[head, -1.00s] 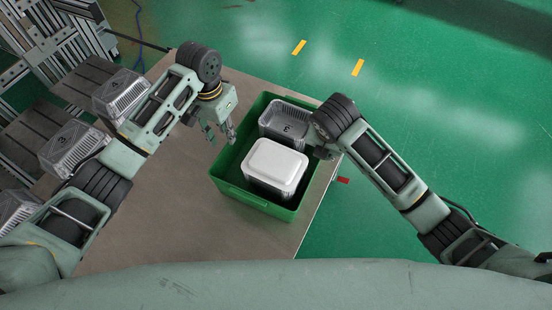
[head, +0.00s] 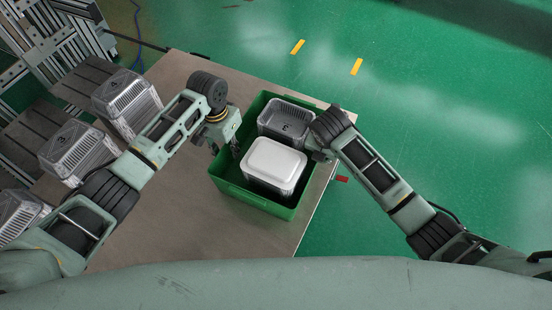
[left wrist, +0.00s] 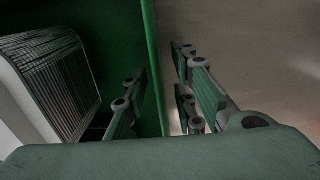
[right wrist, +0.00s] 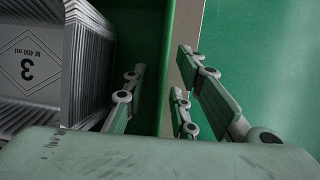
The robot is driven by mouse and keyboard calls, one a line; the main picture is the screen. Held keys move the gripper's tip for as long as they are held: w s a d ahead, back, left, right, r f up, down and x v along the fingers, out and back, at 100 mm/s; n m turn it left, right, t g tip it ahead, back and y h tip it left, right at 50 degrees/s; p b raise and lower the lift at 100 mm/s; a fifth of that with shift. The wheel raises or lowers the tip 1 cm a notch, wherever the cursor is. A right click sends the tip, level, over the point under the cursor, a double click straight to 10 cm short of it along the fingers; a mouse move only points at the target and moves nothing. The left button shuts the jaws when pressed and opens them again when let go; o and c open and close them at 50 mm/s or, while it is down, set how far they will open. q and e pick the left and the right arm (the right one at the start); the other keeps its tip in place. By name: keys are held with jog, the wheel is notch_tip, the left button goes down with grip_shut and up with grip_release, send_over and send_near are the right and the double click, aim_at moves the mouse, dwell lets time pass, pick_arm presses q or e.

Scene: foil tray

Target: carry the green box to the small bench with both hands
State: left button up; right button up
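The green box (head: 250,199) stands on a grey-brown table. It holds a white-topped foil tray stack (head: 274,160) and a grey foil tray stack (head: 287,118). My left gripper (head: 235,150) is at the box's left wall. In the left wrist view its open fingers (left wrist: 156,78) are on either side of the green wall. My right gripper (head: 317,154) is at the right wall, partly hidden by its own arm. In the right wrist view its open fingers (right wrist: 158,72) also straddle the wall. I cannot identify the small bench.
The table top (head: 200,222) is bare left of and in front of the box. Several foil tray stacks (head: 127,101) stand on dark surfaces at the left. A metal frame (head: 45,45) is at the upper left. Green floor (head: 450,110) lies open at the right.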

pick_arm(q)
grip_shut()
pick_arm(e)
grip_shut()
pick_arm(q)
jog(key=shift+r, duration=0.1)
pick_arm(e)
jog(key=shift+r, duration=0.1)
